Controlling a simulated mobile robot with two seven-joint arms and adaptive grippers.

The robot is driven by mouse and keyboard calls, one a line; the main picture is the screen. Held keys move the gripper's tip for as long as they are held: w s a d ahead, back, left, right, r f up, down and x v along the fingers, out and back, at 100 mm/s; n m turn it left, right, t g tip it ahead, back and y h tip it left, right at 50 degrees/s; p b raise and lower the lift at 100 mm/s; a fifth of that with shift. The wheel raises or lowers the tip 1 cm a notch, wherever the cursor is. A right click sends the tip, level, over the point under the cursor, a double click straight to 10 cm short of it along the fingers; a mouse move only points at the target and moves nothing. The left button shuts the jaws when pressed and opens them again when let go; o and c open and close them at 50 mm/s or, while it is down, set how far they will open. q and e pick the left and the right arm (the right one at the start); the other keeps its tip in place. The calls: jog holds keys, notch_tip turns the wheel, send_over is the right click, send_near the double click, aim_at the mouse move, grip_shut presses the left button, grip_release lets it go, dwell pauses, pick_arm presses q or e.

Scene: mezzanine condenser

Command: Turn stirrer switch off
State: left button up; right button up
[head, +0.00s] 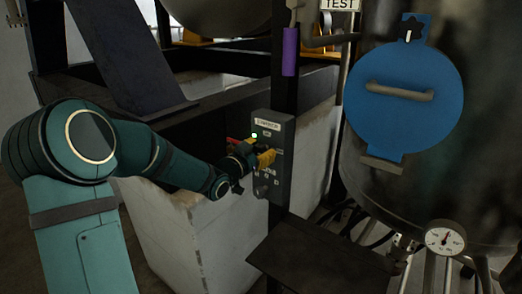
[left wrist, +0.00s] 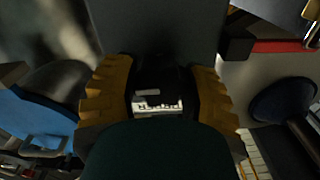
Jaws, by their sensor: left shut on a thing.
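The grey stirrer control box (head: 283,180) is fixed to a dark post in the middle of the head view. It has a white label plate (head: 267,125) at its top and a lit green lamp (head: 254,135) below. My left gripper (head: 264,157) is at the face of the box, with yellow fingertips. In the left wrist view, its two yellow fingers (left wrist: 160,95) are shut on the dark stirrer switch (left wrist: 145,87). The switch is mostly hidden by the gripper in the head view, so I cannot tell its setting. My right gripper is not in view.
A steel tank with a blue round hatch (head: 400,112) stands to the right. A dial gauge (head: 445,238) is low on it. A purple-sleeved handle (head: 290,52) hangs above the box. A dark plate (head: 320,255) juts out below. A pale wall block (head: 185,235) lies under my left arm.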

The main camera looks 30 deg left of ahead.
pick_arm(q)
jog(key=n+p, duration=0.1)
jog(key=n, duration=0.3)
jog(key=shift+n, duration=0.3)
jog(key=n+p, duration=0.1)
jog(key=n, duration=0.2)
jog(key=shift+a+n, duration=0.15)
jog(key=shift+n, duration=0.15)
jog(key=n+p, duration=0.2)
jog(key=n, duration=0.2)
jog(key=shift+n, duration=0.3)
jog(key=shift+a+f+n+p, duration=0.15)
jog(key=shift+n+p, duration=0.9)
jog(key=shift+n, duration=1.25)
jog(key=o, duration=1.2)
